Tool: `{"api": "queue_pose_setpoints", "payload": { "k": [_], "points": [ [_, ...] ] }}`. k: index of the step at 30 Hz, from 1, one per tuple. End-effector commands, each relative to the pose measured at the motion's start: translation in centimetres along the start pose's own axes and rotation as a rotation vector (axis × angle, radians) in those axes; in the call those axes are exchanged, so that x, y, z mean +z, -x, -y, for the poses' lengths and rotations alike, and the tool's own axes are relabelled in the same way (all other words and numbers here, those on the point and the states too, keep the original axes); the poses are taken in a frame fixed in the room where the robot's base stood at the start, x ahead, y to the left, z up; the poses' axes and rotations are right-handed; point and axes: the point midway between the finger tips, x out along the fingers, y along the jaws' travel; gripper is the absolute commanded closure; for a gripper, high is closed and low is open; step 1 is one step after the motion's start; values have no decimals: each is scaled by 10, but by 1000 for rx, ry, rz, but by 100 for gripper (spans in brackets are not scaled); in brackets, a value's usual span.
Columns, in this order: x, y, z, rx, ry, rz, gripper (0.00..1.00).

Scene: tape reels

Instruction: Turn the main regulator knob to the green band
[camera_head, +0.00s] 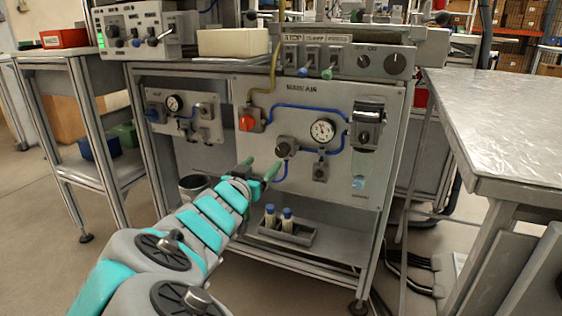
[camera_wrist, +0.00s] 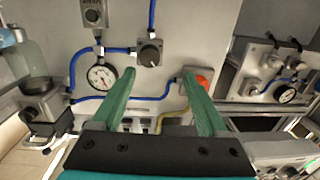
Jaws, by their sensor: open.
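The main regulator knob (camera_head: 286,147) is a round dark-faced knob on a grey block, on the "MAIN AIR" panel (camera_head: 340,100). It also shows in the wrist view (camera_wrist: 151,52), upside down, near the tips of my fingers. The round white gauge (camera_head: 322,130) is up and right of the knob; it shows left of the knob in the wrist view (camera_wrist: 102,76). Its needle and any green band are too small to read. My gripper (camera_head: 262,166) is open and empty in front of the panel, slightly below and left of the knob. Contact with the knob does not show.
A red valve knob (camera_head: 247,123) is left of the regulator, with blue tubing around. A clear-bowled filter (camera_head: 365,142) hangs at the right. A smaller panel (camera_head: 185,116) is on the left. A tray (camera_head: 290,234) with blue-capped bottles stands below. A metal table (camera_head: 500,110) is at right.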

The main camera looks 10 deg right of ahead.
Motion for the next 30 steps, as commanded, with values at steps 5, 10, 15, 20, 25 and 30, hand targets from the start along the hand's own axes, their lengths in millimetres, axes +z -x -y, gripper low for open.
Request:
{"api": "queue_pose_setpoints", "payload": {
  "k": [5, 10, 15, 20, 25, 30],
  "points": [
    [0, -2, -13, 57, 13, -34, 24],
    [0, -12, -14, 58, 10, -32, 24],
    [0, -29, -16, 59, 12, -32, 24],
    [-1, -45, -16, 56, 11, -32, 24],
    [-2, -61, -17, 58, 9, -31, 24],
    [-1, -72, -17, 55, 11, -30, 24]
  ]
}}
